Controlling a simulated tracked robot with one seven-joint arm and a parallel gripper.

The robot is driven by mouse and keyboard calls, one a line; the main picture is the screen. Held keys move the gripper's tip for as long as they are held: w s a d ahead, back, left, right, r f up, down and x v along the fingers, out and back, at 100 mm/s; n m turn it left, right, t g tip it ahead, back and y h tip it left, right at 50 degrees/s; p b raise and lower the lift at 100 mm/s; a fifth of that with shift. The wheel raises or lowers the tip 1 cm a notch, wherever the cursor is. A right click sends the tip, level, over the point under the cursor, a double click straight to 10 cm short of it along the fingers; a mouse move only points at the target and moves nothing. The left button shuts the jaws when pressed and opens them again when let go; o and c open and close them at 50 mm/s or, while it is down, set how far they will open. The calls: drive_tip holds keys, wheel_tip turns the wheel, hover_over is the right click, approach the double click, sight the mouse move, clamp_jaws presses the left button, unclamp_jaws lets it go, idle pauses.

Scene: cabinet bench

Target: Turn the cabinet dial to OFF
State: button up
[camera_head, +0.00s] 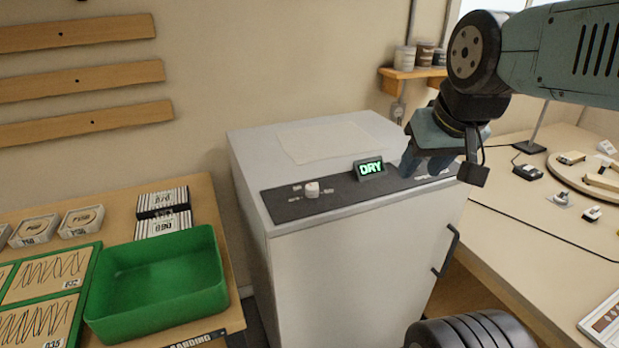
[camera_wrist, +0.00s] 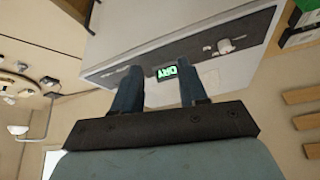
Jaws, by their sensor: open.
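The white cabinet (camera_head: 350,270) has a dark control panel (camera_head: 342,198) along the front of its top. A small white dial (camera_head: 312,189) stands on the panel's left part, with tiny labels around it that I cannot read. A display (camera_head: 369,168) near the panel's middle shows DRY in green. My gripper (camera_head: 424,168) points down over the panel's right part, right of the display and well apart from the dial. It hides some of the panel there. In the wrist view its two fingers (camera_wrist: 160,76) are spread and empty, with the display beyond them and the dial (camera_wrist: 225,46) to the right.
A pale sheet (camera_head: 325,141) lies on the cabinet top behind the panel. A dark handle (camera_head: 447,251) sticks out from the cabinet front. Left is a bench with a green tray (camera_head: 160,285) and boxes. Right is a table (camera_head: 530,215) with small parts. The space above the dial is clear.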

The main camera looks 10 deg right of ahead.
drive_tip(key=shift+o, duration=1.4)
drive_tip(key=shift+a+r, duration=0.1)
drive_tip(key=w+a+m+g, duration=0.1)
drive_tip(key=w, duration=0.2)
drive_tip(key=w+a+r+m+g, duration=0.1)
drive_tip(key=w+a, duration=0.1)
drive_tip(key=w, duration=0.1)
drive_tip(key=w+a+r+m, duration=0.1)
drive_tip(key=w+a, duration=0.1)
drive_tip(key=w, duration=0.1)
drive_tip(key=shift+a+g+y, duration=0.2)
drive_tip(key=shift+g+y, duration=0.1)
drive_tip(key=shift+g, duration=0.1)
drive_tip(key=m+g, duration=0.3)
hover_over(312, 186)
wheel_tip(312, 186, down, 2)
drive_tip(key=shift+h, duration=0.4)
wheel_tip(312, 186, down, 14)
drive_tip(key=shift+c, duration=0.3)
